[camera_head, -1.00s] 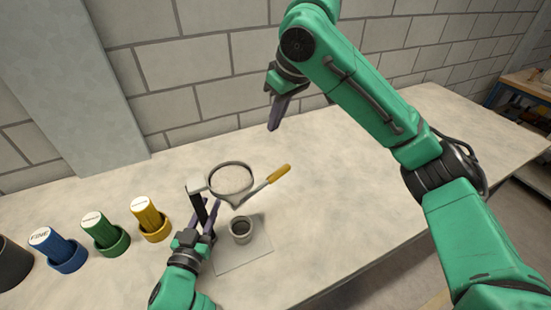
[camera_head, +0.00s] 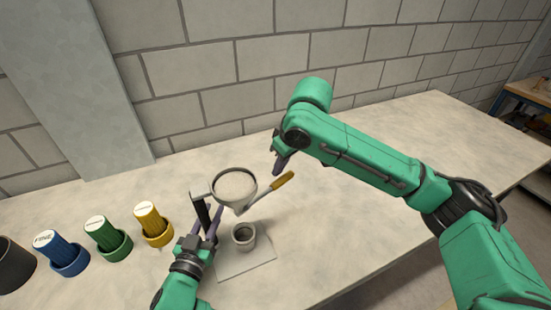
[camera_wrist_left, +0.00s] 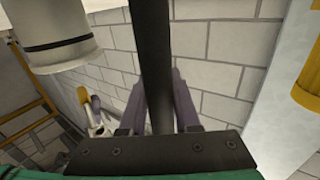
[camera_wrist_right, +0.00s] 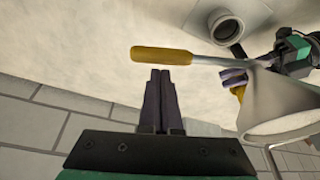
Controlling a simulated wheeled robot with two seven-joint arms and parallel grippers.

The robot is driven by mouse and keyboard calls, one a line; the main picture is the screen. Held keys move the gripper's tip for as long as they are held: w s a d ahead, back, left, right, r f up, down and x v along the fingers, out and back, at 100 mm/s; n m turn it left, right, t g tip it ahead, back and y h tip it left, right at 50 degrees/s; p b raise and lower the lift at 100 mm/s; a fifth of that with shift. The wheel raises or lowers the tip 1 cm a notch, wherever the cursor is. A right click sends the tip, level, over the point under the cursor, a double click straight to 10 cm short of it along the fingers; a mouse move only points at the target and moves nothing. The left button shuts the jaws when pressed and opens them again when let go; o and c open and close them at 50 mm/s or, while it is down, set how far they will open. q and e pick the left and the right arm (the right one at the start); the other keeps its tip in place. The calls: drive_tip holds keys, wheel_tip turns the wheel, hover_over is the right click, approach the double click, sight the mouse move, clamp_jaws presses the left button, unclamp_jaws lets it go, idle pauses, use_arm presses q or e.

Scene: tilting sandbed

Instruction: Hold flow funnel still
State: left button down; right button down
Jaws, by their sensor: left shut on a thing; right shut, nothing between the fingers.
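The pale flow funnel (camera_head: 235,186) is mounted beside a dark post (camera_head: 201,210); its rim also shows in the right wrist view (camera_wrist_right: 290,125). My left gripper (camera_head: 208,230) is shut on the post, which stands between its fingers in the left wrist view (camera_wrist_left: 152,70). A lever with a yellow handle (camera_head: 283,180) runs out to the right from under the funnel. My right gripper (camera_head: 278,167) is shut and empty close to the handle; in its wrist view the handle (camera_wrist_right: 160,55) lies just beyond the fingertips, apparently apart. A grey cup (camera_head: 243,236) stands below the funnel.
The cup stands on a pale square plate (camera_head: 245,263). Blue (camera_head: 62,253), green (camera_head: 108,238) and yellow (camera_head: 153,223) capped containers stand in a row at left, with a dark round container (camera_head: 14,265) at the edge. A block wall is behind; the table's right side is clear.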

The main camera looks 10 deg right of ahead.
sight(285, 182)
drive_tip(key=shift+s+d, duration=0.35)
drive_tip(key=shift+s, duration=0.2)
idle(0.4)
drive_tip(key=shift+s+d+f, duration=0.1)
drive_tip(key=shift+s+d, duration=0.35)
drive_tip(key=shift+s, duration=0.4)
drive_tip(key=shift+s+d, duration=0.2)
drive_tip(key=shift+s, duration=1.15)
drive_tip(key=shift+s+d, duration=0.2)
drive_tip(key=shift+s, duration=1.1)
drive_tip(key=shift+w+a, duration=0.55)
drive_tip(key=shift+w, duration=0.2)
